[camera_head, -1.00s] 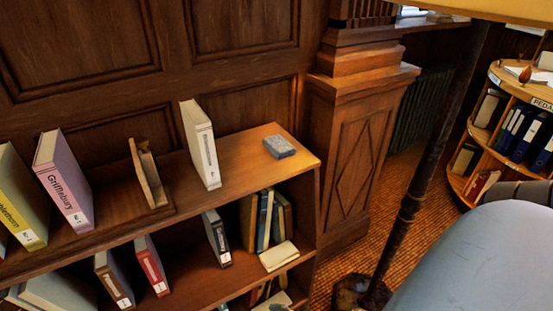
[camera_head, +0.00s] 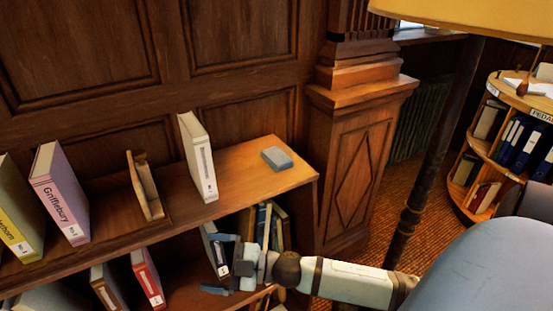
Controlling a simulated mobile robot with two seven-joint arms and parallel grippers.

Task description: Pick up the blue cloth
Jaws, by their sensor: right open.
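The blue cloth (camera_head: 277,158) is a small, folded, grey-blue block. It lies flat on the top board of the bookcase, near its right end. My right gripper (camera_head: 208,263) comes in from the right at the lower middle, in front of the lower shelf. Its two blue-grey fingers are spread apart and point left, with nothing seen held between them. It shows below and to the left of the cloth, apart from it. My left gripper is not in view.
A white book (camera_head: 199,160) stands left of the cloth, with a wooden holder (camera_head: 146,186) and a pink book (camera_head: 60,195) further left. A lamp pole (camera_head: 428,170) and a round bookshelf (camera_head: 462,200) stand right. The board around the cloth is clear.

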